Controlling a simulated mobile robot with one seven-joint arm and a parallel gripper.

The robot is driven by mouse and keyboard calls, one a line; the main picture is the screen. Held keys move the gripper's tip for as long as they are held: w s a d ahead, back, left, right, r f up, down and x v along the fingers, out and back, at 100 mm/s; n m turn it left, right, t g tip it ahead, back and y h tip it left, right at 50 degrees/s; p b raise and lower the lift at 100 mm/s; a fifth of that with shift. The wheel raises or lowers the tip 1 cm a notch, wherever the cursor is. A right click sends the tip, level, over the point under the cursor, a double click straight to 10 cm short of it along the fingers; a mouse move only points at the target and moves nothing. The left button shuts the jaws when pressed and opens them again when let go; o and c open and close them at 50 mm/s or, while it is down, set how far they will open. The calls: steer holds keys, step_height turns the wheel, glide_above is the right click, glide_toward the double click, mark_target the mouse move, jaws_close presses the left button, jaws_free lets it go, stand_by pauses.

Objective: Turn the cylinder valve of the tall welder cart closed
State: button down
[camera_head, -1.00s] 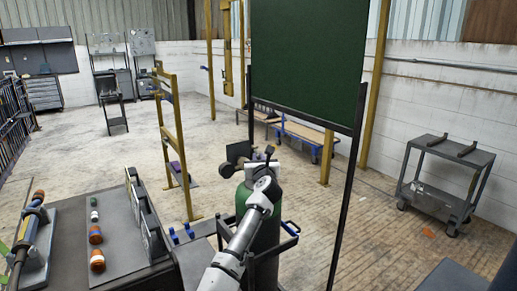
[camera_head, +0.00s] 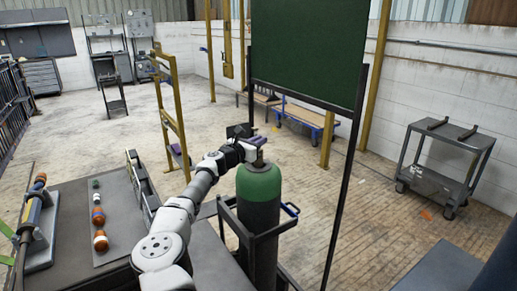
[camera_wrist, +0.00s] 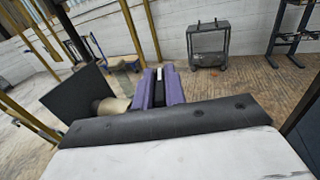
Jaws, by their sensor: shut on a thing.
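The gas cylinder (camera_head: 262,215), green at the top and dark below, stands upright in the dark welder cart (camera_head: 290,222). My gripper (camera_head: 259,142), with purple fingers, is just above the cylinder's neck, reaching in from the left. The wrist view shows its fingers (camera_wrist: 160,88) close together, with a small pale piece (camera_wrist: 159,74) between their tips. I take this to be part of the cylinder valve, which is mostly hidden by my gripper. A tan round fitting (camera_wrist: 113,106) and a dark flat plate (camera_wrist: 77,100) are left of the fingers in the wrist view.
A tall dark green panel (camera_head: 308,50) on thin posts stands behind and right of the cylinder. A dark bench (camera_head: 75,215) with colored fittings is at left. A grey trolley (camera_head: 445,165) stands at right. Open floor lies between.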

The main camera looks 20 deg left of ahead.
steer(key=shift+m+g+h+b, duration=0.7)
steer(key=shift+h+b, duration=0.4)
steer(key=shift+b, duration=0.65)
steer(key=shift+r+m+h+b, duration=0.2)
steer(key=shift+m+h+b, duration=0.2)
steer(key=shift+b, duration=0.25)
steer(key=c, duration=1.5)
jaws_free()
steer(key=shift+w+f, duration=0.1)
steer(key=shift+o, duration=0.2)
